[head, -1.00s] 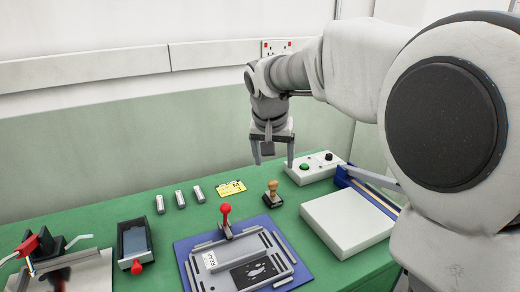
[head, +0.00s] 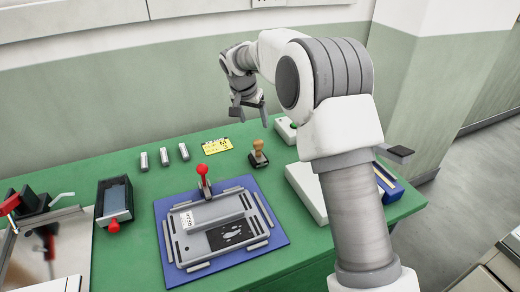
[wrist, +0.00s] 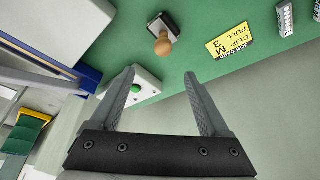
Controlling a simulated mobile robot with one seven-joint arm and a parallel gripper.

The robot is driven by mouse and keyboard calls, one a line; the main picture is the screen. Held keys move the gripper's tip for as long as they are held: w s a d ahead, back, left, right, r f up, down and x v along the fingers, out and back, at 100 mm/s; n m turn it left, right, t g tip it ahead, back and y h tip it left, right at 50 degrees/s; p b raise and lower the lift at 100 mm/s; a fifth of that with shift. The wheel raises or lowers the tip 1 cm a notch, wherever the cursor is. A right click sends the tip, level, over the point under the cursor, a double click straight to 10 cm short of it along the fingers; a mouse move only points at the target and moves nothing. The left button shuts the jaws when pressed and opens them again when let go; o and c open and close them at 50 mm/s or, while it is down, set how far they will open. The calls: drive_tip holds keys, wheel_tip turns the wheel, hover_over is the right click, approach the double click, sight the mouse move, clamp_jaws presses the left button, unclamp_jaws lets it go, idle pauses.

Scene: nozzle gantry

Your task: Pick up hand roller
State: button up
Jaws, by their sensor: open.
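I cannot pick out a hand roller with certainty. A dark open tray (head: 101,208) with a blue-grey inside and a red knob (head: 113,226) at its front end stands on the left of the green table; whether this is or holds the roller is unclear. My gripper (head: 250,108) is open and empty, above the table's back edge, behind and well to the right of that tray. In the wrist view my gripper (wrist: 160,78) has its two fingers spread with nothing between them. The dark tray is outside the wrist view.
A grey jig (head: 213,222) with a red-knobbed lever lies on a blue mat (head: 167,268). A red-handled device (head: 12,203) is far left. A white box (head: 303,190) is right.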

approach(258, 141)
drive_tip(key=x, duration=0.5)
drive_tip(key=shift+s+d+f, duration=0.1)
drive_tip(key=shift+d+f, duration=0.05)
drive_tip(key=shift+d, duration=0.2)
drive_tip(key=shift+a+p+x, duration=0.15)
drive_tip(key=shift+p+x, duration=0.15)
drive_tip(key=shift+x, duration=1)
drive_tip(key=shift+a+p+x, duration=0.15)
drive_tip(key=shift+p+x, duration=0.15)
drive_tip(key=shift+x, duration=1.05)
clamp_jaws()
